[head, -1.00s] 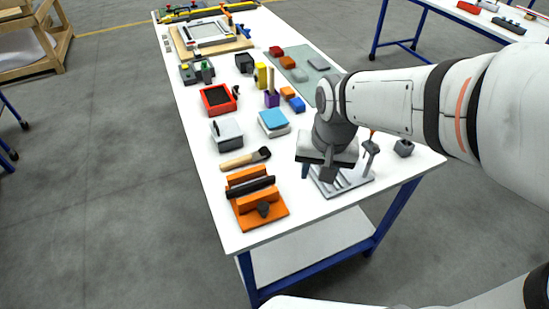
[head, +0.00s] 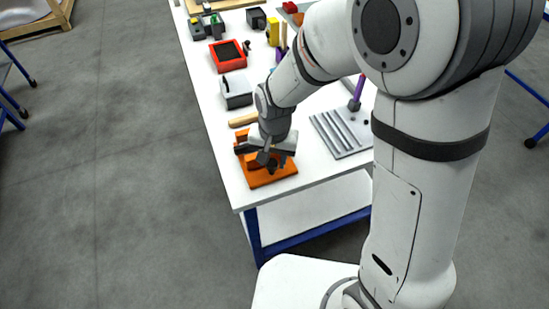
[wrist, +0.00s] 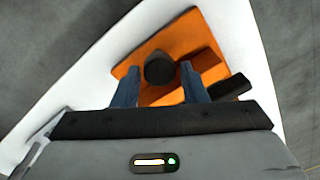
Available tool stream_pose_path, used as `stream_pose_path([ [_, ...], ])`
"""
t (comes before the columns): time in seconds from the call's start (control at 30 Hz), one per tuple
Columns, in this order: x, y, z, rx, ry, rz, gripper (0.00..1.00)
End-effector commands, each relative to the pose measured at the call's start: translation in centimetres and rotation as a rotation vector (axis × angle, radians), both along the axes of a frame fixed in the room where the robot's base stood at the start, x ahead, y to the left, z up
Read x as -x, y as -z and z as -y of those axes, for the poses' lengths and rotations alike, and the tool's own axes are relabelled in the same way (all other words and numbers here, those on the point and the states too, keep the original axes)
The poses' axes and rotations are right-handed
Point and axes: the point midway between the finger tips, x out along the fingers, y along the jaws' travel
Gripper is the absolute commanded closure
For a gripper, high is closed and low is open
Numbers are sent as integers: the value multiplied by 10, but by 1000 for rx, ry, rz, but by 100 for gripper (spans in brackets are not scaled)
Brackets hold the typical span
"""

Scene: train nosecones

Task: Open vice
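The vice (head: 284,181) is orange, at the near left corner of the white table, mostly under my gripper in the head view. The wrist view shows its orange base (wrist: 188,32), orange jaw blocks, a black bar (wrist: 232,88) and a round dark knob (wrist: 159,69). My gripper (wrist: 159,78) is open above the vice, pointing down. Its two fingers appear one on each side of the knob, with gaps between. I cannot tell how far down beside the knob the fingertips are. The vice's jaws are largely hidden in the head view.
A grey grooved tray (head: 338,135) lies right of the vice, with a purple-handled thing (head: 355,101) at its far end. A wooden handle (head: 241,120), a grey box (head: 237,92) and a red tray (head: 228,66) lie behind the vice. The table edge is close.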

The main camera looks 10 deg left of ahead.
Motion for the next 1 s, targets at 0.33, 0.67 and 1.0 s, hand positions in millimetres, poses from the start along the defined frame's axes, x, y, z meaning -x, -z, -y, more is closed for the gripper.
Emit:
stream_pose_path([
  [0.33, 0, 6, 0, 0, 1, 0, 61],
  [0.67, 0, 6, 0, 0, 1, 0, 88],
  [1.0, 0, 6, 2, 1, -8, -1, 92],
])
